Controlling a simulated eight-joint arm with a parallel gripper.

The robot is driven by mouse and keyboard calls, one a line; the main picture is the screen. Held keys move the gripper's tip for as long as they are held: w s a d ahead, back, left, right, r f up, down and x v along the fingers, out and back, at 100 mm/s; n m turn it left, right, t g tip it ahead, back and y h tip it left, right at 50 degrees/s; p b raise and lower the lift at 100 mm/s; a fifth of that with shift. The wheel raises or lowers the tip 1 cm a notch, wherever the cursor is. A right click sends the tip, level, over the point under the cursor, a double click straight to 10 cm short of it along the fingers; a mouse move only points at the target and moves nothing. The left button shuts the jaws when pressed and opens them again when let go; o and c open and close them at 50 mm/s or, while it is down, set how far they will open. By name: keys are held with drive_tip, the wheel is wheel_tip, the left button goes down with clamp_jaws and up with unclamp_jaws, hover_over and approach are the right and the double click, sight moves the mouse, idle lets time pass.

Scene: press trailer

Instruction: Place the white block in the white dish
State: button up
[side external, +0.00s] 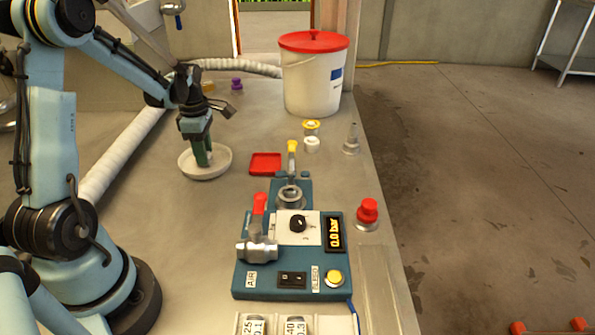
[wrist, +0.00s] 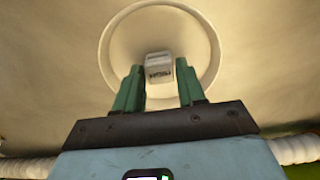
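The white dish (side external: 222,168) stands on the bench at the left. My gripper (side external: 203,160) points down over it, with its green fingertips low inside the rim. In the wrist view the dish (wrist: 205,45) surrounds the fingertips. The white block (wrist: 158,67), with dark markings on one face, is within the dish's outline, between and slightly beyond the fingertips (wrist: 159,75). Gaps show on both sides of the block, so the fingers are apart and not gripping it. The block is hidden behind the fingers in the side view.
A red tray (side external: 265,163) lies right of the dish. The blue control panel (side external: 290,255) with valve and gauge stands in front. A white bucket with red lid (side external: 313,80) stands behind. A pale hose (side external: 122,155) runs along the left.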

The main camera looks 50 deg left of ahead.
drive_tip(key=o, duration=0.3)
drive_tip(key=shift+o, duration=0.2)
drive_tip(key=shift+r, duration=3.5)
drive_tip(key=s+d+r+m+t, duration=0.1)
drive_tip(key=d+r+m+t, duration=0.1)
drive_tip(key=d+m, duration=1)
drive_tip(key=s+d+r+m+t, duration=0.2)
drive_tip(key=d+m+t, duration=0.3)
drive_tip(key=d+m, duration=0.7)
drive_tip(key=shift+s+r+m, duration=0.25)
drive_tip(key=shift+r+m, duration=0.2)
drive_tip(key=shift+m, duration=1.05)
